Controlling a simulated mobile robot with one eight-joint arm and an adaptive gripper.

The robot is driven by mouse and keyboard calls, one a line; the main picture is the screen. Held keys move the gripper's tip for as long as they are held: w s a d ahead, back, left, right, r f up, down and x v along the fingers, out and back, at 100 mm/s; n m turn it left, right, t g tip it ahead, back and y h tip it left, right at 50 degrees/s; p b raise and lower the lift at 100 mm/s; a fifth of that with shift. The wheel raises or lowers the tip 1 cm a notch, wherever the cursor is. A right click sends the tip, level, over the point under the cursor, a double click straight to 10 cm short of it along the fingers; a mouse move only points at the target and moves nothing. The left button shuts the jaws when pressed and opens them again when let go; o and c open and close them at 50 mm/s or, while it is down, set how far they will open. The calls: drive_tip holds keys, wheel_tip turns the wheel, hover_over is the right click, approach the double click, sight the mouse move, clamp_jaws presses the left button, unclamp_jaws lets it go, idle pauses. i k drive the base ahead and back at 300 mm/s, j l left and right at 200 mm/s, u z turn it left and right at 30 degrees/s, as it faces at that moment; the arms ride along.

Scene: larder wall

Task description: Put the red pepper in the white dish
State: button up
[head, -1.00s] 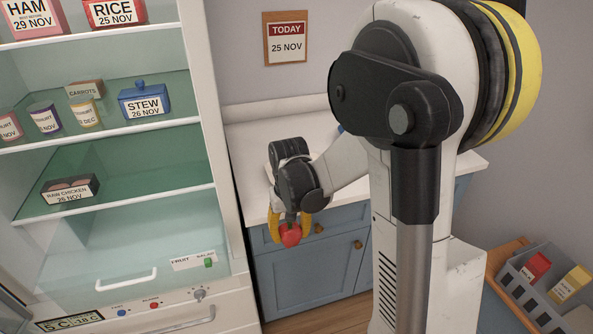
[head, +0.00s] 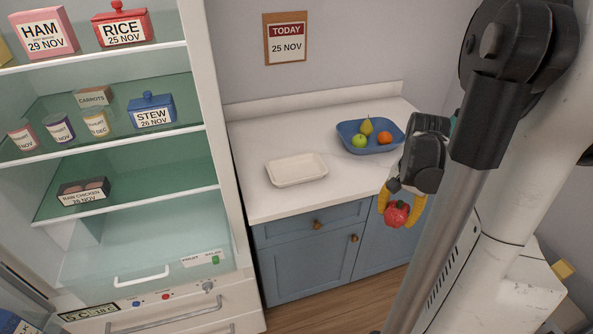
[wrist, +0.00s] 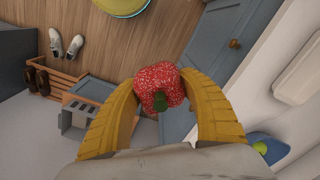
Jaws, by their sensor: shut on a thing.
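The red pepper (head: 397,213) is held between the yellow fingers of my gripper (head: 400,206), in front of the blue cabinet and below counter height in the head view. The wrist view also shows the red pepper (wrist: 159,86), with its green stem, between both fingers of my gripper (wrist: 160,100). The white dish (head: 297,169) lies on the white counter, left of my gripper, and looks empty. Part of the white dish (wrist: 300,72) shows at the right of the wrist view.
A blue bowl (head: 352,145) with a pear, a green apple and an orange stands on the counter (head: 262,200), right of the dish. The open fridge (head: 232,160) stands at the left. The counter's front edge is clear around the dish.

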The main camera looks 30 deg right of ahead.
sight(296, 172)
drive_tip(key=i, duration=1)
